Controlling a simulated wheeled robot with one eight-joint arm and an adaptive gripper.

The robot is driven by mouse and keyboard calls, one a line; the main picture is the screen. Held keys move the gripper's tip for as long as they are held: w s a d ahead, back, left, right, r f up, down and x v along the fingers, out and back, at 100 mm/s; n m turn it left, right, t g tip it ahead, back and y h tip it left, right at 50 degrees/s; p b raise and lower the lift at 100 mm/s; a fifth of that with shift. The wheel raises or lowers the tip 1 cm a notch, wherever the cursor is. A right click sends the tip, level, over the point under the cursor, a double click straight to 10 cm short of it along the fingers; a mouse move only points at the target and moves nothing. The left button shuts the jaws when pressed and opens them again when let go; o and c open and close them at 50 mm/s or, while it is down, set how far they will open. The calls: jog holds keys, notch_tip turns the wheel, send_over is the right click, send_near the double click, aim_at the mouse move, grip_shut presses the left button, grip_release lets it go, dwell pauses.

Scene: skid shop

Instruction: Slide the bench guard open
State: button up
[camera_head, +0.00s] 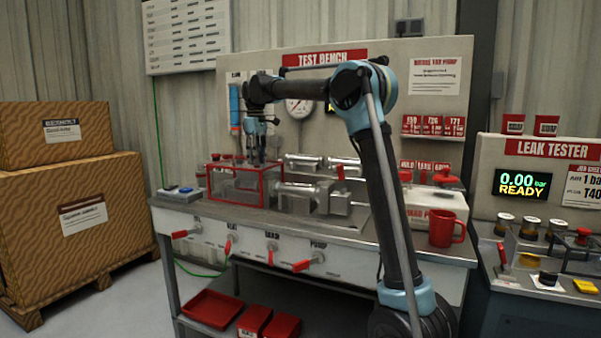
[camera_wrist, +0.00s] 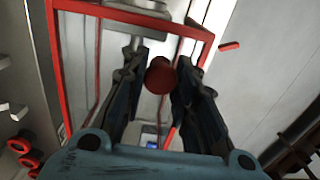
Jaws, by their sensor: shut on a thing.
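The bench guard (camera_head: 236,185) is a clear box with a red frame, standing on the left part of the test bench top. In the wrist view its red frame (camera_wrist: 125,11) spans the upper middle. My gripper (camera_head: 258,158) points down at the guard's top. In the wrist view its two dark fingers are closed around a round red knob (camera_wrist: 160,75) on the guard. What lies under the guard is only partly visible through the clear panels.
Metal cylinder fittings (camera_head: 300,190) lie on the bench just right of the guard. A red mug (camera_head: 446,230) stands near the front right. Several red-handled valves line the bench front. A small grey-blue device (camera_head: 180,192) sits left of the guard.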

aim_at(249, 166)
jog(key=shift+w+a, duration=0.35)
jog(key=shift+a, duration=0.35)
jog(key=shift+w+a, duration=0.25)
jog(key=shift+a, duration=0.3)
jog(key=shift+w+a, duration=0.2)
jog(key=shift+a, duration=0.3)
jog(key=o, duration=0.9)
jog(key=shift+s, duration=0.1)
jog(key=shift+r, duration=3.75)
